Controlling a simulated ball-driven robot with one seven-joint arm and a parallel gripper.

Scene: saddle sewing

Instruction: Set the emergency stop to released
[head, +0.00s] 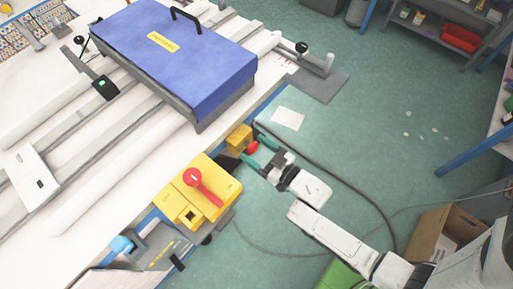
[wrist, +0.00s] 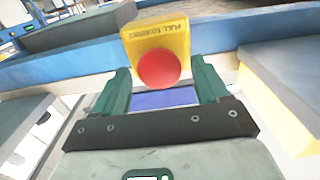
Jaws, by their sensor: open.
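The emergency stop is a red mushroom button (head: 252,148) on a yellow box (head: 239,136) at the front edge of the machine table. In the wrist view the red button (wrist: 159,69) sits in front of the yellow box (wrist: 156,34), which carries partly legible lettering. My gripper (head: 257,153) is at the button, its green fingers open. In the wrist view the fingers (wrist: 160,90) stand to the left and right of the button, with gaps on both sides. I cannot tell whether the button is pressed in or out.
A larger yellow box (head: 212,181) with a red lever (head: 203,189) stands left of my gripper. A blue cover (head: 175,55) lies over the machine above. A black cable runs across the green floor. An open cardboard box (head: 440,232) stands at the lower right.

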